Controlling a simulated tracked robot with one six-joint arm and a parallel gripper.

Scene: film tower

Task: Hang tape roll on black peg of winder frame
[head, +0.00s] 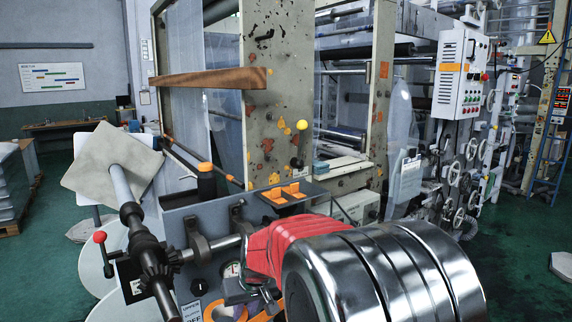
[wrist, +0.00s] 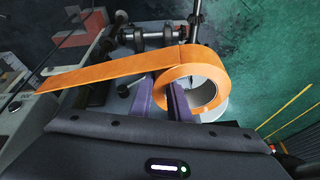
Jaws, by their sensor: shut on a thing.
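The orange tape roll (wrist: 192,78) is in my gripper (wrist: 168,90) in the wrist view. The two purple fingers are shut on its wall, one outside and one in the hole. A loose orange strip (wrist: 95,75) of tape runs left from the roll. In the head view part of the roll (head: 225,312) shows at the bottom edge, mostly cut off. The winder frame (head: 257,70) is a beige, stained upright in the head view. A small black peg (head: 297,162) stands out from it below a yellow ball-like peg (head: 302,126). The roll is well below and apart from the black peg.
A wooden bar (head: 208,79) juts left across the frame. A grey machine bench (head: 215,218) with rollers, an orange-lidded tray (head: 284,193) and a red-knobbed lever (head: 99,237) lies below the peg. A control box (head: 461,75) stands right. Green floor is open at far right.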

